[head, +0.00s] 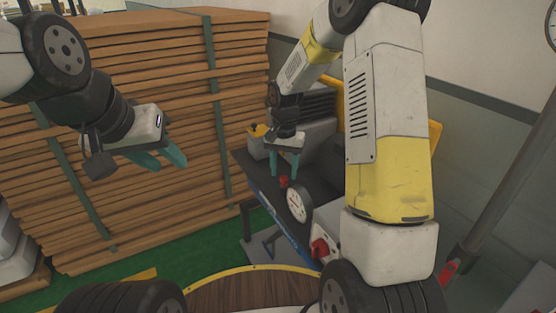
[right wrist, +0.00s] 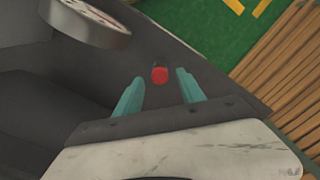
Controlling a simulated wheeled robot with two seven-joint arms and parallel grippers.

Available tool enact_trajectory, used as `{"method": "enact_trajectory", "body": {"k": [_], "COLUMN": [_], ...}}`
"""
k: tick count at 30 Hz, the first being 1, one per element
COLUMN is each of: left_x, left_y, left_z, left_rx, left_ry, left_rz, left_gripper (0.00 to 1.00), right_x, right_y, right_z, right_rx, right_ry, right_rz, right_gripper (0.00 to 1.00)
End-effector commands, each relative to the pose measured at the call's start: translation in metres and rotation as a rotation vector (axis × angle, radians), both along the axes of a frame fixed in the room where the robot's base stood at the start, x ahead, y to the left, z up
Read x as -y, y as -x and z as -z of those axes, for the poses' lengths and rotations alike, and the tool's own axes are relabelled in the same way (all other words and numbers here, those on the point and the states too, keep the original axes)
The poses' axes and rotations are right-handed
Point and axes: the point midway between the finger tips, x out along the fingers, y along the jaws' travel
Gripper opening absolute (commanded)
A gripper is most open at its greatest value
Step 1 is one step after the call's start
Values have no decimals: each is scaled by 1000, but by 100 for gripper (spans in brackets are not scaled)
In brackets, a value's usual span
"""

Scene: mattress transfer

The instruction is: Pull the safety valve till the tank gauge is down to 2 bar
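The tank gauge (head: 299,203) is a round white dial in a dark rim, on the dark-topped unit; its needle is too small to read. A small red knob (head: 283,181), which looks like the safety valve, sits just behind the gauge. My right gripper (head: 285,171) is open above the knob, fingers pointing down. In the right wrist view the red knob (right wrist: 160,74) lies in line with the gap between the two teal fingertips, and neither finger visibly touches it. The gauge's edge (right wrist: 88,22) shows at upper left there. My left gripper (head: 171,163) is open and empty, away at the left.
A tall stack of wooden boards (head: 150,90) with green straps fills the left and back. The unit has a dark top (head: 258,178) and a red switch (head: 320,250) on its near side. A grey pole (head: 510,170) stands at right. Green floor (head: 150,245) shows between.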

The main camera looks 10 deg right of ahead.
Motion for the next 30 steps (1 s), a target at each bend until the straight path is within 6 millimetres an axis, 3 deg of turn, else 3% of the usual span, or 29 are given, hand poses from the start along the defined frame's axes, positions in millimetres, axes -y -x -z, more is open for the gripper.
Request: {"method": "enact_trajectory", "body": {"k": [8,21,30], "left_x": [0,0,0], "left_y": [0,0,0], "left_z": [0,0,0], "left_rx": [0,0,0], "left_ry": [0,0,0], "left_rz": [0,0,0], "left_gripper": [36,36,36], "right_x": [0,0,0], "right_y": [-1,-1,0], "right_z": [-6,-72,-78], "right_rx": [2,2,0], "right_ry": [1,0,0], "right_rz": [1,1,0], "right_gripper": [46,46,46]}}
